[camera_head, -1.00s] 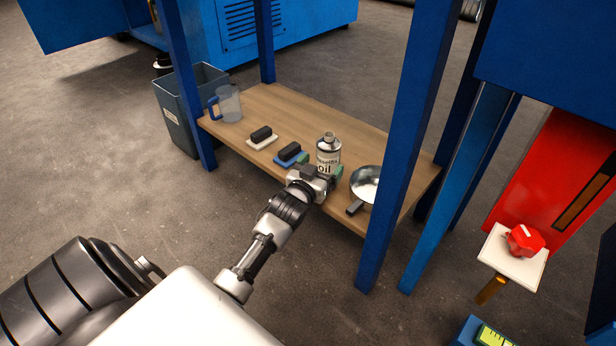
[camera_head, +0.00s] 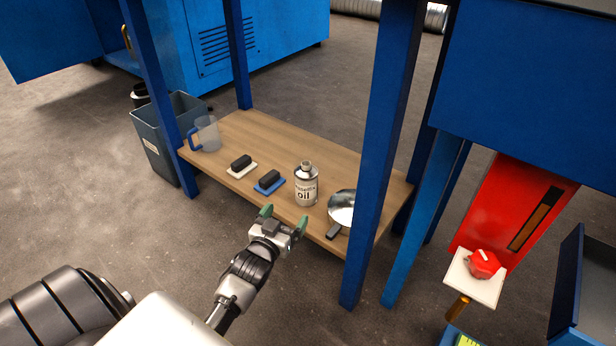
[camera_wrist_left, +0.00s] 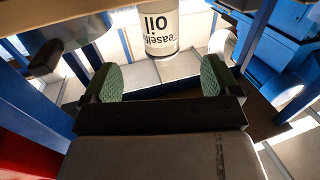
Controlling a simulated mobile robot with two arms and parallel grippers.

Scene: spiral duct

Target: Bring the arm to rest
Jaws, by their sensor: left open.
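My left gripper (camera_head: 284,222) is open and empty, with its green-padded fingers apart, just in front of the wooden shelf's front edge. In the left wrist view the open fingers (camera_wrist_left: 165,82) frame empty space. The oil can (camera_head: 306,186) stands upright on the shelf beyond the fingertips, apart from them. In the left wrist view the can (camera_wrist_left: 161,28) shows its label, cut off by the top edge. My right gripper is not in view.
The wooden shelf (camera_head: 262,133) carries a clear mug (camera_head: 206,134), two brushes (camera_head: 242,164) (camera_head: 269,181) and a metal pan (camera_head: 342,206). Blue posts (camera_head: 375,180) flank it. A grey bin (camera_head: 158,150) stands left; a red knob (camera_head: 483,264) is at right.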

